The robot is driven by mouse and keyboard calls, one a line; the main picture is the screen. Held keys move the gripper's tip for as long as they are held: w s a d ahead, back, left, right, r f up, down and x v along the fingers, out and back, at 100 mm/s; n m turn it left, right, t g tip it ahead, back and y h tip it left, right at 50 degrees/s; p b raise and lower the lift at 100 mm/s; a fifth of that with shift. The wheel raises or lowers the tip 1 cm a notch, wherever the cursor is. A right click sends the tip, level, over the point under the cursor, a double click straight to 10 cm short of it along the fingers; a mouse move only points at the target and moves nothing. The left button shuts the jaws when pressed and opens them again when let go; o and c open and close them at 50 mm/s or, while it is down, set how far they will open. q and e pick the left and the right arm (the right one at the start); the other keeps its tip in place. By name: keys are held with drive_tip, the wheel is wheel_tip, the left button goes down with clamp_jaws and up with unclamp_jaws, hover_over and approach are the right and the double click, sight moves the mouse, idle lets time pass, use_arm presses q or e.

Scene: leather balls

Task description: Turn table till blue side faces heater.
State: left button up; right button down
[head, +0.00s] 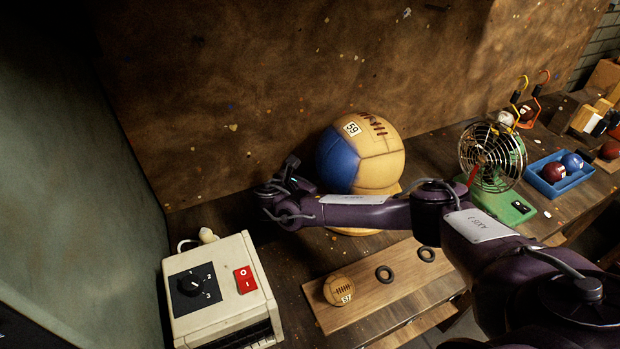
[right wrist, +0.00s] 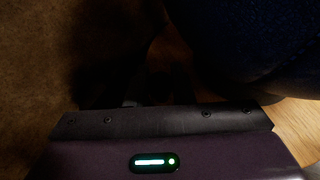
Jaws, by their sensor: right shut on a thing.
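A big tan and blue leather ball (head: 375,160), tagged 59, sits on a round wooden turntable (head: 352,231) by the back wall. Its blue side faces left; tan panels face front and right. A cream heater box (head: 222,285) with a dial and a red switch stands at the lower left. My right gripper (head: 295,180) is at the left of the ball, low by the turntable, and is shut on the turntable; my arm hides the contact. In the right wrist view the dark blue ball side (right wrist: 255,45) and the pale turntable (right wrist: 295,125) show. My left gripper is out of view.
A wooden board (head: 400,290) with a small ball (head: 339,290) and two black rings lies in front. To the right are a wire-caged fan (head: 492,157) on a green base and a blue tray (head: 558,177) with balls. A grey-green panel closes the left.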

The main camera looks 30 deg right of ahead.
drive_tip(key=shift+w+d+f+m+g+h+b, duration=0.1)
drive_tip(key=shift+w+d+m+g+h+b, duration=0.1)
drive_tip(key=shift+w+m+g+h+b, duration=0.25)
drive_tip(key=shift+w+d+m+g+b, duration=0.25)
drive_tip(key=shift+d+m+g+b, duration=0.1)
drive_tip(key=shift+g+b, duration=0.15)
drive_tip(key=c, duration=1.3)
unclamp_jaws()
drive_tip(key=shift+o, duration=0.2)
drive_tip(key=shift+a, duration=0.1)
drive_tip(key=b+v, duration=0.1)
drive_tip(key=v, duration=0.6)
drive_tip(key=shift+s+a+r, duration=0.2)
drive_tip(key=shift+a+r, duration=0.1)
